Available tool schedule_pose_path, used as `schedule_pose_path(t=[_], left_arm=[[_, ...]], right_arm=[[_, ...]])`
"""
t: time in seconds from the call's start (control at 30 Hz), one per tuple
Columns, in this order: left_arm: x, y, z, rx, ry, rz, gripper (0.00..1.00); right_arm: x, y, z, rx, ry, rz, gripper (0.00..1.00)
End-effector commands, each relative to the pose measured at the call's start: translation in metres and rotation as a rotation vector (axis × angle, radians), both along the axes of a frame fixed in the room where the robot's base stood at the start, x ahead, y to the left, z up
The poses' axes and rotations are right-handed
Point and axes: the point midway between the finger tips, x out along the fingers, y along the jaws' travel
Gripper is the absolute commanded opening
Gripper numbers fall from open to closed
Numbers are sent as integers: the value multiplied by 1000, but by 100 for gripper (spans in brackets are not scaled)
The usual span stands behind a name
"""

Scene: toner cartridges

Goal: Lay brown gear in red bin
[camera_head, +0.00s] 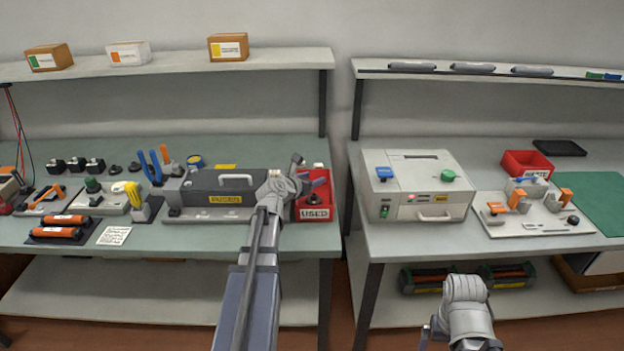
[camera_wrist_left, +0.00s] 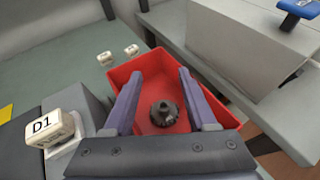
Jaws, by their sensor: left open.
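The red bin, labelled USED (camera_head: 325,204), stands at the right end of the left bench; it also shows in the left wrist view (camera_wrist_left: 124,74). The gear (camera_wrist_left: 163,113), dark grey-brown with a raised hub, is inside the bin in the left wrist view. My left gripper (camera_wrist_left: 160,75) is over the bin, its two fingers spread on either side of the gear and apart from it. In the head view my left gripper (camera_head: 303,176) hides part of the bin, and the gear cannot be made out there. Of my right arm, a grey part shows low at right; its jaws cannot be made out.
A grey machine (camera_head: 218,195) stands left of the bin. A light box-shaped unit (camera_head: 416,187) is on the right bench, across a gap. A second red bin (camera_head: 526,162) is farther right. Small dark parts (camera_head: 76,164) and orange-ended cartridges (camera_head: 62,225) lie at left.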

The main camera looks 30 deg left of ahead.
Motion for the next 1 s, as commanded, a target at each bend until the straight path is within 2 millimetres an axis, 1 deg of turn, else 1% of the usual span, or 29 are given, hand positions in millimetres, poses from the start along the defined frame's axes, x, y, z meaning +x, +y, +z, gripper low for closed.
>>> schedule_pose_path(t=[0.17,0.33,0.47,0.7,0.8,1.0], left_arm=[[0,0,0,0,0,0,57],[-8,0,4,-1,0,1,57],[-22,-1,11,1,0,2,57],[-59,-3,26,0,0,2,57],[-70,-2,30,0,0,2,57],[-73,-2,30,0,0,0,57]], right_arm=[[0,0,0,0,0,0,100],[0,0,4,0,0,0,100],[0,0,11,0,0,0,100],[0,0,26,0,0,0,100],[0,0,30,0,0,0,100],[0,0,30,0,0,0,100]])
